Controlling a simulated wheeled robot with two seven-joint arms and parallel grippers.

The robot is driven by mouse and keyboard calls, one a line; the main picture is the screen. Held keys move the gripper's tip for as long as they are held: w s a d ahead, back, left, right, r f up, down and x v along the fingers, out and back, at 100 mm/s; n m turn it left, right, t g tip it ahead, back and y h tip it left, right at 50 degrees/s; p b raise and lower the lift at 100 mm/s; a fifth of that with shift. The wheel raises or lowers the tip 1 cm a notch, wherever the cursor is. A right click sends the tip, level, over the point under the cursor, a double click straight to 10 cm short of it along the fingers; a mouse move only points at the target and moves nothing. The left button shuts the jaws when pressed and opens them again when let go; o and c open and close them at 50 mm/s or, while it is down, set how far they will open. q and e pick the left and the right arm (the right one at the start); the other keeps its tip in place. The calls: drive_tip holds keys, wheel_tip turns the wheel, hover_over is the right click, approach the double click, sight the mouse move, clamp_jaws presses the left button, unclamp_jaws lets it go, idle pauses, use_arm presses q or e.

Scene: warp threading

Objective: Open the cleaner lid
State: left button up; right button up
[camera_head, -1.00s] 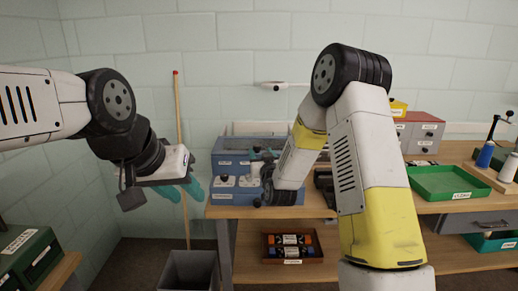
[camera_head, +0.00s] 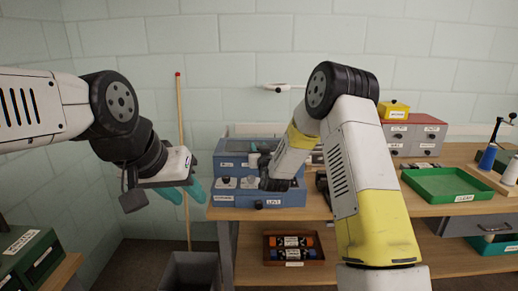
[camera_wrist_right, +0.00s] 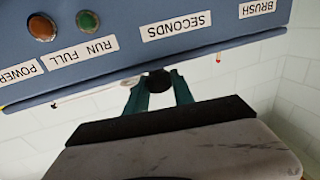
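The cleaner (camera_head: 228,163) is a blue box at the left end of the bench, partly hidden behind my right gripper. In the right wrist view its labelled blue panel (camera_wrist_right: 120,62) fills the top, with the lettering upside down. A black knob (camera_wrist_right: 158,82) sits at the panel's lower edge. The teal fingers of my right gripper (camera_wrist_right: 158,90) are on either side of this knob and look shut on it. The lid shows no clear gap. My left gripper (camera_head: 183,192) hangs empty at the left, fingers apart, over the floor.
A drawer with a black knob (camera_head: 258,205) is at the cleaner's base. A green tray (camera_head: 445,199) and a drawer cabinet (camera_head: 427,131) stand to the right. A grey bin (camera_head: 190,270) is on the floor below my left gripper. A tray of coloured items (camera_head: 292,262) lies on the lower shelf.

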clamp_jaws()
idle(1.1)
